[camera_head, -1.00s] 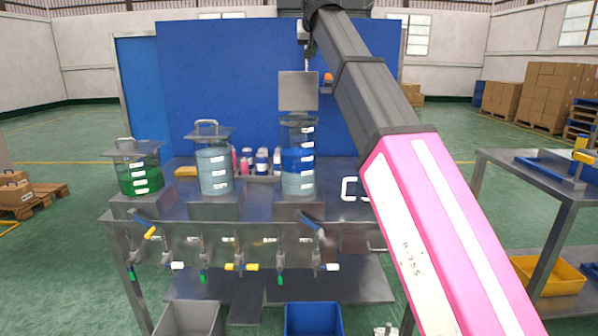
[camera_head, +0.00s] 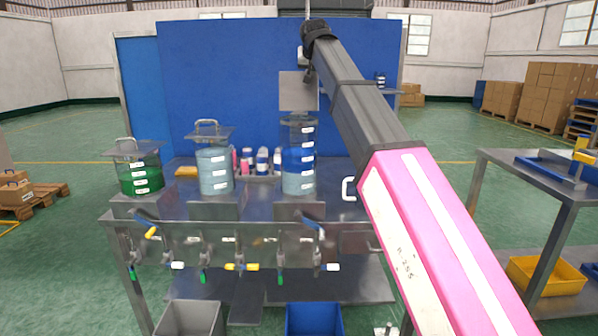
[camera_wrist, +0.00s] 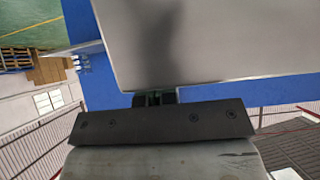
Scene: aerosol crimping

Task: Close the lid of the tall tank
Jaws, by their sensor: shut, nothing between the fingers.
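The tall tank (camera_head: 298,170) is a clear cylinder with blue liquid above a paler layer and white labels, at the right of the row in the head view. Its lid (camera_head: 297,91) is a grey square plate standing upright above the tank's rim, so it is open. In the wrist view the lid (camera_wrist: 200,45) fills the upper part as a large grey plate. My gripper (camera_wrist: 155,98) is shut and empty at the plate's lower edge; whether it touches cannot be told. In the head view my gripper is small and partly hidden at the lid's upper right.
A green-liquid tank (camera_head: 139,175) and a pale blue tank (camera_head: 214,170) stand to the left, both with flat lids and handles. Small bottles (camera_head: 262,160) stand behind. Valves (camera_head: 203,255) line the bench front. A blue panel (camera_head: 230,80) rises behind the bench.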

